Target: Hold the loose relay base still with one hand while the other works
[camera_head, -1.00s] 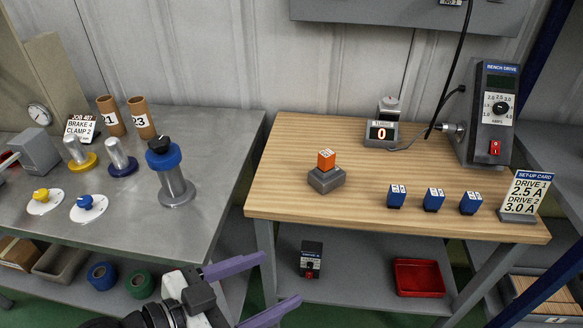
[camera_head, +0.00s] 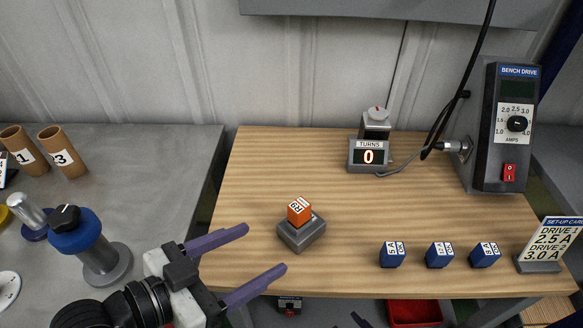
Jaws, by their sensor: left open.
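The relay base is a small grey block (camera_head: 302,238) on the wooden bench, left of its middle. An orange labelled relay (camera_head: 299,210) sits on top of it. My left gripper (camera_head: 265,249) is open and empty, with two long purple fingers pointing right toward the base. Its fingertips are left of the base, one near the base's left side and one lower by the bench's front edge. They look apart from the base. A dark sliver (camera_head: 360,320) at the bottom edge may be my right gripper's fingertip; its jaw is hidden.
Several blue relays, including one nearby (camera_head: 392,255), stand in a row to the right. A turns counter (camera_head: 368,157) reads 0 at the back. A bench drive (camera_head: 506,128) and set-up card (camera_head: 549,246) stand at right. A blue-collared post (camera_head: 96,250) stands on the left table.

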